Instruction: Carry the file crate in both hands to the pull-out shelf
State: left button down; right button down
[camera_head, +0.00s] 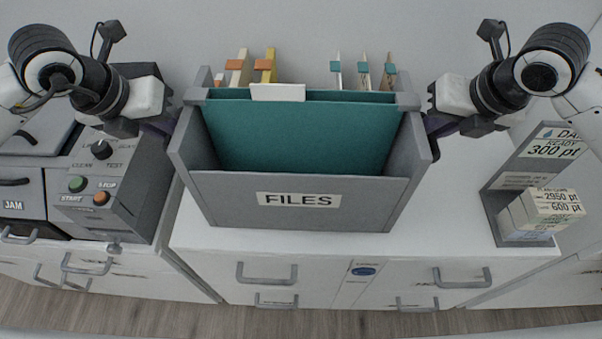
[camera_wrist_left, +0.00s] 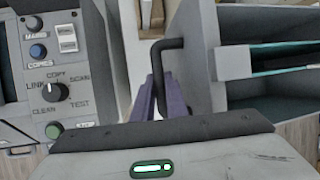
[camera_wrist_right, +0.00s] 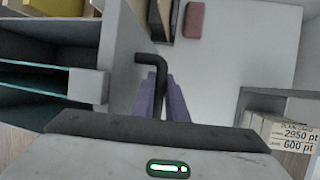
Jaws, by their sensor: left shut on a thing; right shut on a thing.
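The grey file crate (camera_head: 232,196) is in the middle of the head view, with a FILES label on its front and teal folders (camera_head: 300,135) inside. It looks level above the white desk top. My left gripper (camera_head: 172,124) is shut on the handle at the crate's left side; the dark handle (camera_wrist_left: 166,60) shows between the purple fingers in the left wrist view. My right gripper (camera_head: 432,124) is shut on the handle at the right side; that handle (camera_wrist_right: 158,75) shows in the right wrist view. The pull-out shelf cannot be made out for certain.
A grey machine with knobs (camera_head: 115,180) stands close to the crate's left. A grey stand with paper packs (camera_head: 540,212) is at the right. Upright files (camera_head: 265,66) show behind the crate. White desk top (camera_head: 455,220) is clear right of the crate. Drawers with handles (camera_head: 267,275) are below.

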pick_arm(q)
jog(key=shift+r, duration=0.2)
pick_arm(e)
jog(key=shift+d+r, duration=0.1)
jog(key=shift+r, duration=0.1)
